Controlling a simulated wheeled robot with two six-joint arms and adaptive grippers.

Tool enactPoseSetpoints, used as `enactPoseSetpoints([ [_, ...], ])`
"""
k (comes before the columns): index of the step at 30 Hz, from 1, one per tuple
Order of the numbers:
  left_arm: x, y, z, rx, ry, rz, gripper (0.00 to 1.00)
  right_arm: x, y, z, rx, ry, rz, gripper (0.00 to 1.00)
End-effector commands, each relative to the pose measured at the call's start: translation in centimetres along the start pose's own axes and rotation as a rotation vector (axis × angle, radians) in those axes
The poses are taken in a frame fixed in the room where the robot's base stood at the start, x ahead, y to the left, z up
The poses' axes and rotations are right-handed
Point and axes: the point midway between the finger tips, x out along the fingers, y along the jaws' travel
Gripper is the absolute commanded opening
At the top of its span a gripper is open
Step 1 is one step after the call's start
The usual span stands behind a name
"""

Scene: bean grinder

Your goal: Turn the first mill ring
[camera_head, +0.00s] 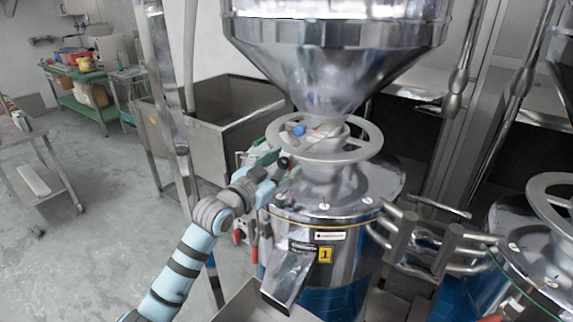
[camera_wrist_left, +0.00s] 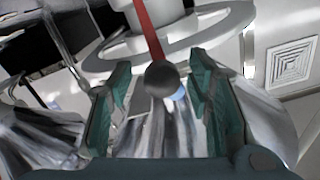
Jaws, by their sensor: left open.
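The first mill, marked with a yellow "1" tag (camera_head: 325,255), stands right of centre in the head view. Its grey ring (camera_head: 320,156) circles the neck under the metal hopper (camera_head: 335,60). The ring also shows across the top of the left wrist view (camera_wrist_left: 228,28). A red lever with a dark ball knob (camera_wrist_left: 161,77) comes down from the top in the wrist view. My left gripper (camera_head: 279,160) is at the ring's left side, its green fingers open. In the wrist view the knob appears between the fingers; contact cannot be told. My right gripper is not in view.
A second mill with a similar ring (camera_head: 556,195) stands at the right edge. Curved metal pipes (camera_head: 425,245) lie between the mills. A metal spout (camera_head: 287,277) juts from the first mill's front. A steel bin (camera_head: 235,115) stands behind left; the left floor has open room.

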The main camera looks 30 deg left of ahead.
Motion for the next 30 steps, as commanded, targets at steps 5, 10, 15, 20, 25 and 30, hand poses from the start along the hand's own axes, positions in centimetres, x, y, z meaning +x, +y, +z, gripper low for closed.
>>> enactPoseSetpoints([
  [5,1.33,0.05,0.00,0.001,0.000,0.001,0.46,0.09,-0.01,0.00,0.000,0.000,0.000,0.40],
  [10,1.41,0.05,-0.02,0.003,-0.001,0.001,0.46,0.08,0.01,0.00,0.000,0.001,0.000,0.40],
  [15,1.39,0.04,-0.01,0.003,-0.001,0.001,0.28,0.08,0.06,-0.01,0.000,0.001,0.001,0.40],
  [20,1.38,0.03,0.00,0.003,-0.001,0.001,0.03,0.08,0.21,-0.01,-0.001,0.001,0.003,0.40],
  [25,1.37,0.02,0.01,0.003,-0.001,0.000,0.00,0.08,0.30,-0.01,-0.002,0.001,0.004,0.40],
  [30,1.36,-0.16,0.10,0.004,-0.001,0.000,0.00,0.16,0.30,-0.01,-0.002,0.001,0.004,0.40],
])
